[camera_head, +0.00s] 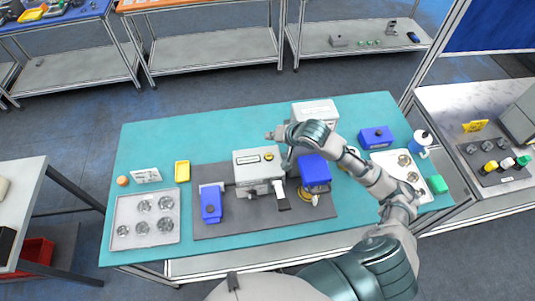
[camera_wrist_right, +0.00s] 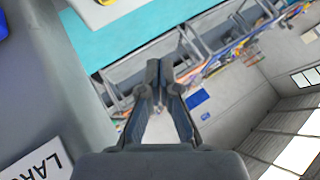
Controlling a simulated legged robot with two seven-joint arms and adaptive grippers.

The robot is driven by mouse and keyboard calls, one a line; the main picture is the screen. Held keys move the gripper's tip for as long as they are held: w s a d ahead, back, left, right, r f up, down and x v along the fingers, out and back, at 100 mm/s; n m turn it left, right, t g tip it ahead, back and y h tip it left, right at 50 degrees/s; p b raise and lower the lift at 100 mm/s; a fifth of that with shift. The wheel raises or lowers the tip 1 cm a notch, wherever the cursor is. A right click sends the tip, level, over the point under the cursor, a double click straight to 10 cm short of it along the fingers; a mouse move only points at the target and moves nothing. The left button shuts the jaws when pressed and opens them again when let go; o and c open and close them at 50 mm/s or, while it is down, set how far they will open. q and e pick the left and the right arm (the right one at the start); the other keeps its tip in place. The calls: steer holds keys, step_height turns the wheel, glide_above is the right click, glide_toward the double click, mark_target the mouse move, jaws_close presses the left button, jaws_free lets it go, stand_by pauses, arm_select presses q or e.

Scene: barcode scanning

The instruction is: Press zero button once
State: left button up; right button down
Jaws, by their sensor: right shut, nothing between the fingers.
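A grey-white boxy device (camera_head: 254,168) stands on the dark mat in the middle of the table in the head view. A small yellow mark and a dark round spot show on its top; I cannot read which button is the zero button. My right gripper (camera_head: 287,165) is close to the device's right side, partly hidden by my wrist. In the wrist view my right gripper (camera_wrist_right: 166,72) is shut with nothing between its fingers. A grey surface with a partly visible label (camera_wrist_right: 38,160) is close on the left of that view. My left gripper is not in view.
A blue device (camera_head: 211,203) stands left on the dark mat (camera_head: 235,226), and a blue box (camera_head: 314,170) stands right of the centre. A tray with round metal parts (camera_head: 126,208) lies at left. A white box (camera_head: 315,108) is behind. The teal table's back left is clear.

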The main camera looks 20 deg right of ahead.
mark_target(270, 157)
step_height(270, 157, down, 8)
steer(key=shift+w+f+b, duration=0.1)
steer(key=shift+b, duration=0.3)
steer(key=shift+w+f, duration=0.1)
steer(key=shift+f, duration=0.35)
stand_by(1.3)
steer(key=shift+a+f+p, duration=0.1)
steer(key=shift+f+p, duration=0.1)
steer(key=shift+p, duration=0.1)
steer(key=shift+f, duration=0.55)
stand_by(0.7)
steer(key=shift+r, duration=0.9)
